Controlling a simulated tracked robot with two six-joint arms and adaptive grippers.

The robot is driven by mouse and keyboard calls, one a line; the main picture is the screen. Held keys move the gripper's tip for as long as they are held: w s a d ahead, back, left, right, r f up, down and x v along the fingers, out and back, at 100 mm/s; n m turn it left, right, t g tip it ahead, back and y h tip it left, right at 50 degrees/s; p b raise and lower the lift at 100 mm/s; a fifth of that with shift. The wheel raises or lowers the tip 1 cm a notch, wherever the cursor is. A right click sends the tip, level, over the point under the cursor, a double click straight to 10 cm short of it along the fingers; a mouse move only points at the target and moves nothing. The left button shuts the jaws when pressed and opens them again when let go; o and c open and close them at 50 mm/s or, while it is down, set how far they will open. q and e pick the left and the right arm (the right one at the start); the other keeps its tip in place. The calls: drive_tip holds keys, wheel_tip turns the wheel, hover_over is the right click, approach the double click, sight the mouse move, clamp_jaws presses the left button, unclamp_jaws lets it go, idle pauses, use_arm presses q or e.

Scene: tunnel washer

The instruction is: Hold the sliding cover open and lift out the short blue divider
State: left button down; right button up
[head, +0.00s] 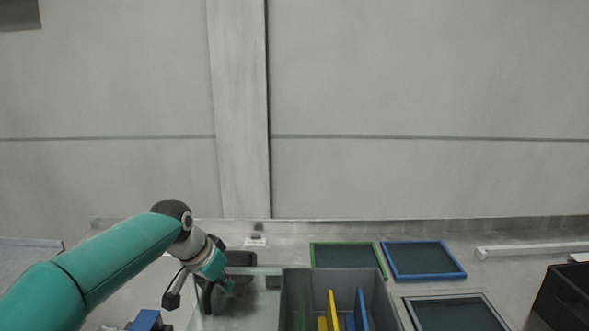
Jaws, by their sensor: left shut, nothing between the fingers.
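A grey open bin (381,290) stands at the bottom middle, cut off by the lower edge. Inside it are a short blue divider (350,322), a taller blue divider (362,309), a tall yellow divider (333,309) and a short yellow divider (322,324). The clear sliding cover (262,310) seems to lie left of the bin; its outline is faint. My left gripper (222,284) is shut and empty, over the left part of the cover area. Whether it touches the cover is not clear. My right gripper is not in view.
A green-framed tray (346,243) and a blue-framed tray (423,261) lie behind the bin. A grey-framed tray (455,312) lies right of it, then a black crate (568,296). A white bar (530,250) lies at the far right. A blue block (147,320) is at lower left.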

use_arm(q)
drive_tip(key=shift+a, duration=0.25)
drive_tip(key=shift+a+p, duration=0.5)
drive_tip(key=shift+a, duration=2.4)
